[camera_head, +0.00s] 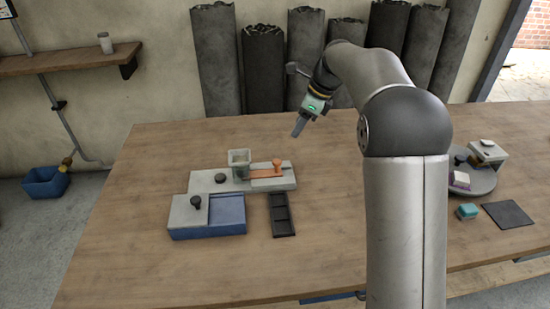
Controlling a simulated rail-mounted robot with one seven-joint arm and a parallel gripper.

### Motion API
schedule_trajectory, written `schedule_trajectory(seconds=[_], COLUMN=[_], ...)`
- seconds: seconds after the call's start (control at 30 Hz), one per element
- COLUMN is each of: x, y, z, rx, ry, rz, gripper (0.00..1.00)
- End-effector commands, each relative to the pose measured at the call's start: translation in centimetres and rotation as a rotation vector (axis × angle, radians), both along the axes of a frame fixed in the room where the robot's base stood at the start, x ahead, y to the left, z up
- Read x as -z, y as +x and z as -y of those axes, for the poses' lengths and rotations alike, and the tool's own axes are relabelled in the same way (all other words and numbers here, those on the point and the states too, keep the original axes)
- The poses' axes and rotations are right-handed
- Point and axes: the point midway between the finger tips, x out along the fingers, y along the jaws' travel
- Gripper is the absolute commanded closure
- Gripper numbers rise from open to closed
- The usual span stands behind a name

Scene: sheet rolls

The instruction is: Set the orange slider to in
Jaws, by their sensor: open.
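The orange slider (266,174) is a flat orange strip with an upright orange knob (277,163) near its right end. It lies in a grey block (226,182) on the table, to the right of a small light-coloured cup-like holder (239,157). I cannot tell from this view whether the strip counts as in or out. My gripper (298,127) hangs in the air above and beyond the slider, up and to the right of the knob in the picture. It is open and touches nothing. The fingertips are small here.
A grey-and-blue box (193,233) with a black knob stands in front of the block. A black compartment tray (281,230) lies beside it. At right are a round grey turntable (480,184), a teal block (467,211) and a dark mat (508,214). The table's left is clear.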

Motion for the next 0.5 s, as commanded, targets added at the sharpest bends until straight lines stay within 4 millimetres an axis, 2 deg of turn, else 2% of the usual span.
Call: schedule_trajectory(seconds=[0.1, 0.5], x=[2.7, 10.4], y=[0.1, 0.7], z=[-1.1, -4.3], rx=[-0.004, -0.004], ry=[0.0, -0.001], rz=[-0.004, -0.002], gripper=[0.52, 0.52])
